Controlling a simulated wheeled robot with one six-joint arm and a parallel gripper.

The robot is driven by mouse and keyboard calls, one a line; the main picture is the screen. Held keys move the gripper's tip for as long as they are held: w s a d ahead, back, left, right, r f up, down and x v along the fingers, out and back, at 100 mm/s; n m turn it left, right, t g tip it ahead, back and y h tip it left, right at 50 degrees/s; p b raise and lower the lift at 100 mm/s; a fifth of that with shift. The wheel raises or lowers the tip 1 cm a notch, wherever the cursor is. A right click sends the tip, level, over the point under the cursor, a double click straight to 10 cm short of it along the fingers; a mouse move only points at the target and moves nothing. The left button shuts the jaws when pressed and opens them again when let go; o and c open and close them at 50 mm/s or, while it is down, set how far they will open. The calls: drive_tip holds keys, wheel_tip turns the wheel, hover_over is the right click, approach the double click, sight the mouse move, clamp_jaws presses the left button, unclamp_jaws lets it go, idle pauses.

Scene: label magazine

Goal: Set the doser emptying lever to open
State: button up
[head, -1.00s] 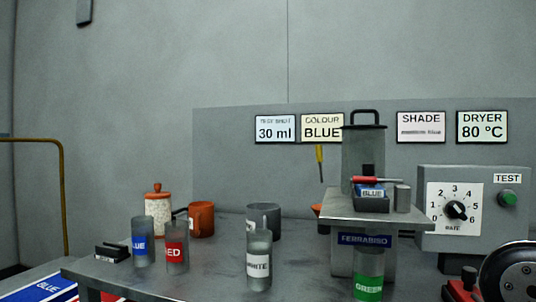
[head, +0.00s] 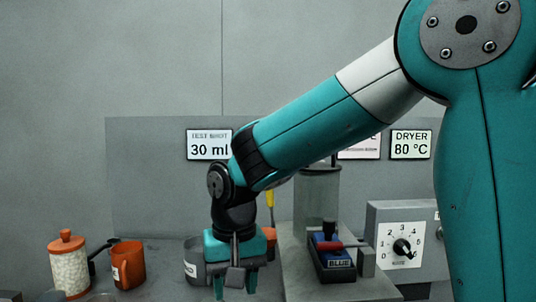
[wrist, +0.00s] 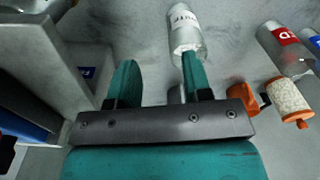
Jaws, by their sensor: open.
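The doser has a grey see-through hopper (head: 318,200) above a dark block with a blue "BLUE" label (head: 340,265). A lever with a red grip (head: 328,246) lies roughly level across the block. I take it for the emptying lever; whether it is set open or closed I cannot tell. My gripper (head: 236,284) points down, left of the doser and apart from the lever. In the wrist view its two teal fingers (wrist: 158,75) are spread with nothing held between them. The lever is not clearly visible in the wrist view.
A grey stand (head: 320,285) carries the doser. An orange mug (head: 127,264) and a speckled jar (head: 69,266) stand at left. A grey mug (head: 194,262) is partly hidden behind my gripper. A white-labelled canister (wrist: 186,30) lies ahead of my fingers. A rate dial (head: 403,248) is at right.

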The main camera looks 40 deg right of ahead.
drive_tip(key=w+d+r+m+g+h+p, duration=0.1)
drive_tip(key=w+d+r+m+p, duration=0.3)
drive_tip(key=w+r+m+p, duration=0.25)
drive_tip(key=w+d+r+m+h+p, duration=0.25)
drive_tip(key=w+r+m+p, duration=0.2)
drive_tip(key=r+p, duration=0.45)
drive_tip(key=m+g+p, duration=0.3)
drive_tip(key=m+p, duration=0.9)
drive_tip(key=m, duration=0.1)
approach(272, 206)
drive_tip(key=x, duration=0.4)
drive_tip(key=d+x, duration=0.1)
drive_tip(key=x, duration=0.3)
drive_tip(key=shift+r, duration=0.15)
clamp_jaws()
